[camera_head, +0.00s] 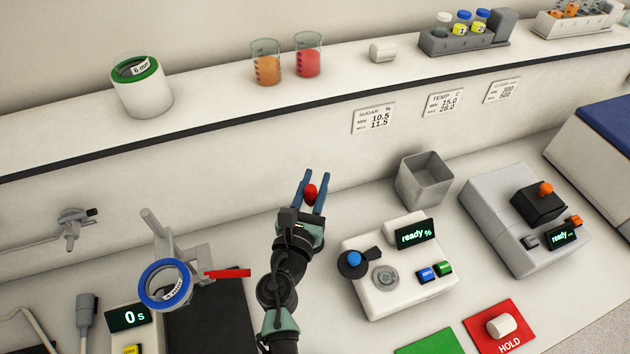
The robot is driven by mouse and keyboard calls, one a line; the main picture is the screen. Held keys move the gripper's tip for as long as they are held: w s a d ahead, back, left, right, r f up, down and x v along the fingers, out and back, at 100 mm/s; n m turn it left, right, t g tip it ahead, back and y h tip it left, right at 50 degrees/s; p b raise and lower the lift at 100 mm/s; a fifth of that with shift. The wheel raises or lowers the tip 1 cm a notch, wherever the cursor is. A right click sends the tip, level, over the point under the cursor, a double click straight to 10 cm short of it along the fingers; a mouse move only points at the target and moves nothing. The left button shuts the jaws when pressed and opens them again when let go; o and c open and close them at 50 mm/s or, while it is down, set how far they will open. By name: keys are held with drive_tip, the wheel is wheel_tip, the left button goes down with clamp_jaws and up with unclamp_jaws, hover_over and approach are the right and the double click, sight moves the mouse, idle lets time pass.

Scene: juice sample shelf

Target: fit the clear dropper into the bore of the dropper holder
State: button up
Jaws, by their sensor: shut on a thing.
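My gripper (316,176) is in the middle of the head view, over the bench in front of the shelf wall. Its two blue fingers point up the picture and are shut on a red rounded bulb (311,192), which looks like the top of the clear dropper. The dropper's clear tube cannot be made out. I cannot tell for sure which thing is the dropper holder. A short white cylinder (382,51) lies on the shelf, and another white cylinder (501,325) is on the red HOLD mat (480,330); no bore shows clearly in either.
A white instrument (385,300) with a ready display and an open grey bin (425,181) stand right of my gripper. A grey stand with a blue ring (165,286) is at left. The shelf (210,105) holds beakers (266,70) and a vial rack (462,42).

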wheel_tip(320, 180, down, 6)
drive_tip(key=b, duration=0.6)
drive_tip(key=shift+f, duration=0.25)
idle(2.3)
drive_tip(key=o, duration=0.9)
drive_tip(key=shift+s, duration=0.1)
